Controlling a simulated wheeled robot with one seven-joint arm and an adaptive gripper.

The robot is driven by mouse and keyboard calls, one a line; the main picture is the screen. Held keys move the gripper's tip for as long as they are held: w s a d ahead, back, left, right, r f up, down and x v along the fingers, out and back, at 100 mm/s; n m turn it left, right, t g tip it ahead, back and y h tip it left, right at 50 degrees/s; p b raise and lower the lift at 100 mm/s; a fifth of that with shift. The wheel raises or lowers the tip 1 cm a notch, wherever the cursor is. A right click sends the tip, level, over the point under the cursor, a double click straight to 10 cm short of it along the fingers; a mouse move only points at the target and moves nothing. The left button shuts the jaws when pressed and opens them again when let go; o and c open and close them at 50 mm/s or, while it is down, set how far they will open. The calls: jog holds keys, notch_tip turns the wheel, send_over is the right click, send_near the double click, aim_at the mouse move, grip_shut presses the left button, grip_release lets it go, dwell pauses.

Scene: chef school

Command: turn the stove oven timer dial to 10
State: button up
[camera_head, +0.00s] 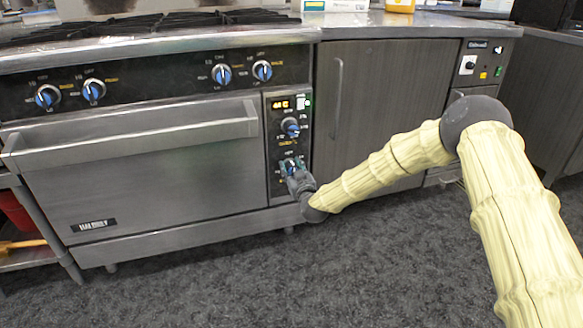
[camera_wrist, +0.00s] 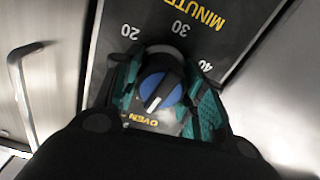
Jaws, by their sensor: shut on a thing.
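The stove oven (camera_head: 150,155) stands at the left in the head view, with a narrow black control panel (camera_head: 275,108) to the right of its door. My gripper (camera_head: 294,168) is at the lower dial on that panel. In the wrist view the timer dial (camera_wrist: 160,90) is blue and black with a pale pointer line, and my gripper (camera_wrist: 163,95) has its teal-padded fingers shut on both sides of it. The marks 20, 30 and 40 and the word MINUTE show above it. The mark 10 is not visible; my gripper covers the lower part of the scale.
A steel door handle (camera_head: 140,137) runs across the oven front. A grey cabinet (camera_head: 385,100) stands to the right. The floor (camera_head: 250,285) in front is clear.

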jog(key=m+p, duration=0.3)
jog(key=m, duration=0.2)
jog(key=shift+d+r, duration=0.1)
jog(key=shift+d, duration=0.05)
jog(key=m+p, duration=0.1)
jog(key=m, duration=0.4)
jog(key=shift+m, duration=0.3)
jog(key=shift+w, duration=0.1)
jog(key=o, duration=1)
jog(key=shift+d, duration=0.1)
jog(key=v, duration=1.2)
